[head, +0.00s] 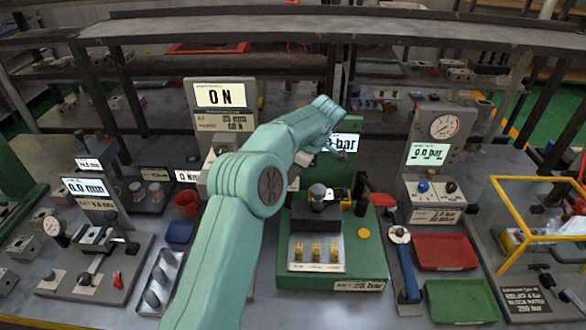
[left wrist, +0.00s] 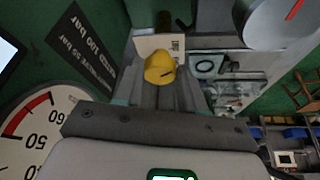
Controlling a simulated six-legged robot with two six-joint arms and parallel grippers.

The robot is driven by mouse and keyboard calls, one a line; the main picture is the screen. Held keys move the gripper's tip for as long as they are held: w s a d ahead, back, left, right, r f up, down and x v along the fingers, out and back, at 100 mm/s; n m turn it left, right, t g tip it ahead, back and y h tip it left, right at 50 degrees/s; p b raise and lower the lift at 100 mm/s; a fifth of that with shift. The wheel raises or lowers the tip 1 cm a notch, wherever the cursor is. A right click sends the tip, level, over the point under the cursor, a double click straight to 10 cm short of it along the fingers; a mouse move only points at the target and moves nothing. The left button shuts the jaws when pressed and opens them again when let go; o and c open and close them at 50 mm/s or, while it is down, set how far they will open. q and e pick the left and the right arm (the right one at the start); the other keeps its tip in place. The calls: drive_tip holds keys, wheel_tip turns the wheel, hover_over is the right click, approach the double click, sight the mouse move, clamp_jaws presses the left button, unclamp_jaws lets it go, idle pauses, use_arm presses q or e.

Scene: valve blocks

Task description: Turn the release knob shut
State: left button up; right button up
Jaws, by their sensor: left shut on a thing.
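A yellow knob (left wrist: 160,68) with a dark pointer line, which appears to be the release knob, sits at the fingertips in the left wrist view. My left gripper (left wrist: 163,84) is shut on it, with the grey fingers at its near side. In the head view my left arm bends over the green valve stand, and my left gripper (head: 302,158) is partly hidden behind its own wrist. The knob is hidden there. A bar display (head: 343,142) stands just right of the wrist. My right gripper is not in view.
The green stand's base (head: 360,265) carries several brass fittings (head: 316,252). A pressure gauge (left wrist: 40,130) is close by the gripper in the left wrist view.

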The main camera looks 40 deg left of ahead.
use_arm(q)
drive_tip(key=shift+a+f+n, duration=0.1)
drive_tip(key=shift+f+n, duration=0.05)
drive_tip(key=shift+n, duration=0.15)
drive_tip(key=o, duration=0.9)
drive_tip(key=shift+o, duration=0.8)
drive_tip(key=shift+a, duration=0.1)
drive_tip(key=shift+w+d+r, duration=0.1)
drive_tip(key=shift+d+r, duration=0.15)
drive_tip(key=shift+r, duration=0.25)
drive_tip(key=p+v, duration=0.7)
drive_tip(key=v, duration=0.8)
drive_tip(key=shift+r+p, duration=0.2)
drive_tip(key=shift+p, duration=0.2)
drive_tip(key=shift+f, duration=0.1)
